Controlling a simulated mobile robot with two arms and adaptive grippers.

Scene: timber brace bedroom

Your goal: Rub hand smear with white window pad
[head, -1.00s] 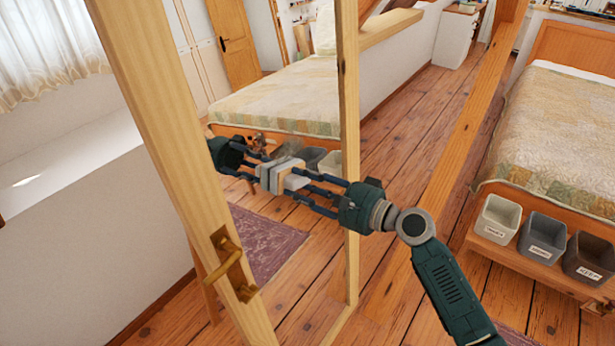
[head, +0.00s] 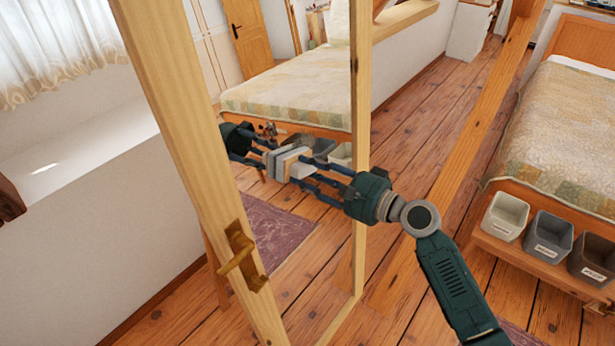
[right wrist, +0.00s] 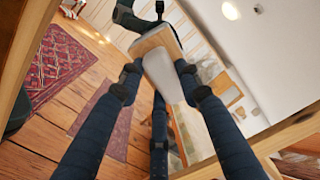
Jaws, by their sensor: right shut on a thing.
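My right gripper (head: 312,172) is shut on the white window pad (head: 300,168), a pale block with a light wooden layer. It holds the pad at the mirror-like pane of a wooden-framed door (head: 180,150). The pane shows the gripper and pad mirrored on the left. The pad looks against or very near the pane; I cannot tell exact contact. In the right wrist view the pad (right wrist: 163,75) sits between the dark fingers (right wrist: 160,95). I cannot clearly make out the hand smear; pad and reflections clutter that area. My left gripper is not in view.
The door has a brass handle (head: 240,258) on its near stile. On the right, a bed (head: 570,130) stands behind a low shelf with a white bin (head: 505,215), a grey bin (head: 547,237) and a brown bin (head: 592,255). Plank floor (head: 420,130) lies open between.

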